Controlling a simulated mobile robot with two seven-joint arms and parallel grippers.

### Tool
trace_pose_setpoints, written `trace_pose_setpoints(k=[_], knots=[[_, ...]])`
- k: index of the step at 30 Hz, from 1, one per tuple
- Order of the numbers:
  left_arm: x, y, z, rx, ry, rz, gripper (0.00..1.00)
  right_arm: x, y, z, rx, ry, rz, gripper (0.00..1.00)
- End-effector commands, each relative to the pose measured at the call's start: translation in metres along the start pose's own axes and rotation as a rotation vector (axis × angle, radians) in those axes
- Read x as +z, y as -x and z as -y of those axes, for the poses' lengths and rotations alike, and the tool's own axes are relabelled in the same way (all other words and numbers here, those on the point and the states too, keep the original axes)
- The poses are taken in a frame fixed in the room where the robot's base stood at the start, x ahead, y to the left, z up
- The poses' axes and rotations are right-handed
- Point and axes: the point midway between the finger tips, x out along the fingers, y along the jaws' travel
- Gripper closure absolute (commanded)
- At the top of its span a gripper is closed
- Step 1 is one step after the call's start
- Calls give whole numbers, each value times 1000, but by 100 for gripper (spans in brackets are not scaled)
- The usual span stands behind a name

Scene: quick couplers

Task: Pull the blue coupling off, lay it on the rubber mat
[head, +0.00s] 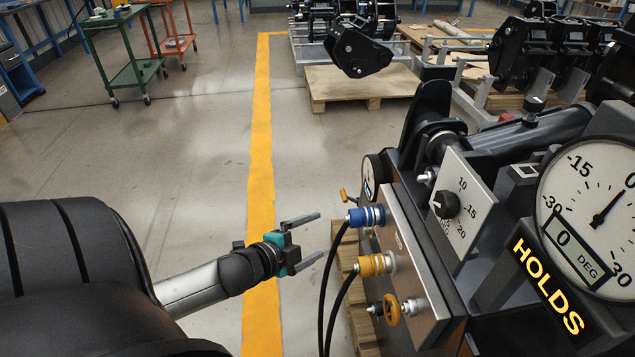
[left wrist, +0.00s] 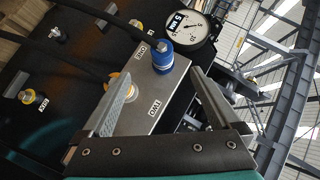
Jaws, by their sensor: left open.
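The blue coupling (head: 367,216) sits on a port of the grey metal plate (head: 415,255), with a black hose running down from it. In the left wrist view the blue coupling (left wrist: 162,57) stands beyond the fingertips, between the two fingers in the picture. My left gripper (head: 321,233) is open and empty, left of the coupling and apart from it. Its fingers also show in the left wrist view (left wrist: 163,82). My right gripper is not in view. I cannot make out a rubber mat in either view.
A yellow coupling (head: 374,265) with its own black hose sits below the blue one. An orange ring (head: 391,309) is lower on the plate.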

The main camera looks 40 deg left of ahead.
Motion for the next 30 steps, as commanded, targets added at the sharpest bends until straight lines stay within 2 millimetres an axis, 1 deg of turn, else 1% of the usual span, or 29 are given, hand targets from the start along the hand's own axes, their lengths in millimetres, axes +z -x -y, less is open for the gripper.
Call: trace_pose_setpoints(k=[5,9,11,12,20,30], knots=[[-3,-10,2,-6,-10,-11,4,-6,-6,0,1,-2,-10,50],[-3,-28,2,-7,-10,-10,4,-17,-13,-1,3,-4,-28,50],[-3,-33,2,-7,-9,-9,4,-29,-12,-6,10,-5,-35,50],[-3,-38,2,-6,-8,-9,4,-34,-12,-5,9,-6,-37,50],[-3,-63,2,-6,-8,-9,4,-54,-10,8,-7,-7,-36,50],[-3,-95,2,-6,-7,-8,4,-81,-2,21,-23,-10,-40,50]])
